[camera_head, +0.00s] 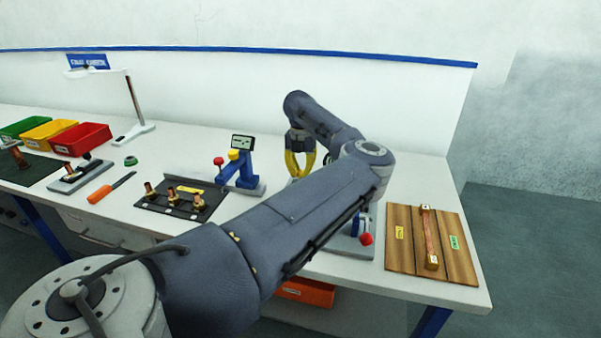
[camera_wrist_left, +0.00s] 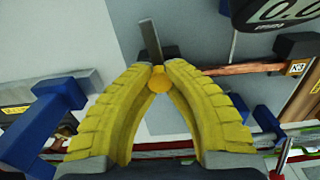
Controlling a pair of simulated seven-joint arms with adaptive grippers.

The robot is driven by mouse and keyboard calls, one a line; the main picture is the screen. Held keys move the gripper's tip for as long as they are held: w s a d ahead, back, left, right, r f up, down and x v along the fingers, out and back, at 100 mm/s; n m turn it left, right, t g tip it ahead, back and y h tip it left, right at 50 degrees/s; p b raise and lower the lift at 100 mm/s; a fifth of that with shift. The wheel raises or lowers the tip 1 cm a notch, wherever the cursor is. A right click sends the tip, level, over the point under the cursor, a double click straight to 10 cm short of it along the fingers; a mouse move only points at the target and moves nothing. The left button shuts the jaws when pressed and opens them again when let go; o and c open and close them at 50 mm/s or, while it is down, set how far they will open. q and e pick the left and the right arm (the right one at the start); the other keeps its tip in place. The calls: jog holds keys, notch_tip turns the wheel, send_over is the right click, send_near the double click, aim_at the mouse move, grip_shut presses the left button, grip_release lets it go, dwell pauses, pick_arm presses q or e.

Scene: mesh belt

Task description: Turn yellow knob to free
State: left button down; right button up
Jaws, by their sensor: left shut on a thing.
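My left gripper (camera_head: 298,177) has yellow ribbed fingers and points down over the bench, beyond my arm's upper link. In the left wrist view my left gripper (camera_wrist_left: 158,73) has its fingertips together on a small round yellow-orange knob (camera_wrist_left: 158,85). A grey bar stands just past the fingertips. The head view does not show this knob clearly; fingers and arm cover that spot. Another yellow knob (camera_head: 234,155) sits on a blue stand with a small display (camera_head: 242,142), left of the gripper and apart from it. My right gripper is not in view.
A red knob (camera_head: 366,239) shows beside my arm. A wooden board (camera_head: 400,262) with a copper bar (camera_head: 428,238) lies at the right. A dark plate (camera_head: 160,207) with copper fittings, an orange-handled tool (camera_head: 99,194) and coloured bins (camera_head: 82,139) are at the left.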

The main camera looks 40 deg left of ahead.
aim_at(300, 171)
pick_arm(q)
jog(key=shift+m, duration=0.6)
jog(key=c, duration=1.2)
grip_release()
jog(key=shift+o, duration=0.2)
notch_tip(300, 171, up, 12)
